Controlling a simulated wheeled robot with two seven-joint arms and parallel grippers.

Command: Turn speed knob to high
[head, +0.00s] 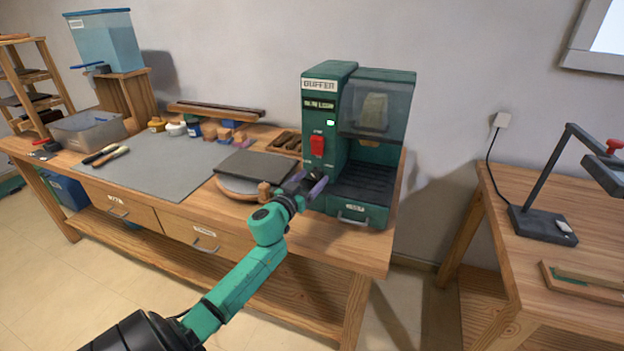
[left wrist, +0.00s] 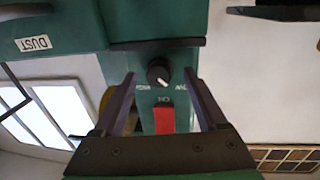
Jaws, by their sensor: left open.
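The green buffer machine (head: 342,100) stands at the right end of the workbench, with a red switch (head: 317,146) on its front. The switch also shows in the left wrist view (left wrist: 164,119). There the round black speed knob (left wrist: 158,71) sits beyond the switch, with a white pointer mark towards the bottom of the picture, slightly right. Small labels flank it, too blurred to read. In the head view the knob is hidden by my gripper. My left gripper (head: 306,187) is open and empty in front of the panel, its fingers (left wrist: 160,80) either side of the knob, apparently not touching it.
A green drawer (head: 352,214) with a handle sticks out low on the machine. A dark slab (head: 258,164) on a round board lies left of my gripper. A grey mat (head: 165,160) covers the bench's middle. A lamp (head: 545,215) stands on the right table.

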